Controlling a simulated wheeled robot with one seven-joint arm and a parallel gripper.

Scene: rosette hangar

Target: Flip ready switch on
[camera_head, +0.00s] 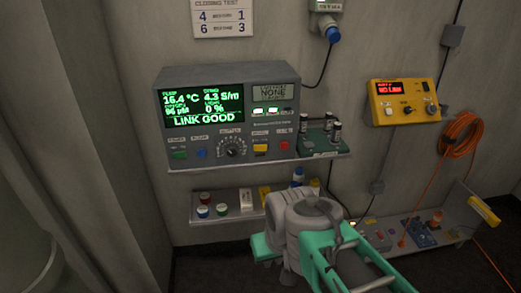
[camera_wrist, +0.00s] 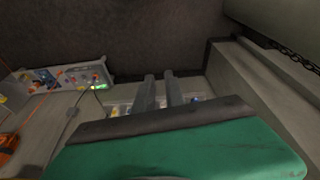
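A yellow control box (camera_head: 404,102) hangs on the wall at the right in the head view. It has a red lit display, small knobs and a toggle-like control, with labels too small to read. I cannot tell which control is the ready switch. A grey instrument (camera_head: 232,112) with a green "LINK GOOD" screen sits on a wall shelf at the left. My gripper shows in the wrist view (camera_wrist: 160,76) as two grey fingers, apart with nothing between them. In the head view my arm is low in the middle, below the instrument, and hides the fingers.
Small vials stand in a green rack (camera_head: 320,140) beside the instrument. A lower shelf (camera_head: 226,226) holds coloured caps and is partly hidden by my arm. An orange cable coil (camera_head: 461,135) hangs at the right, above a low grey panel (camera_head: 430,236) with small parts.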

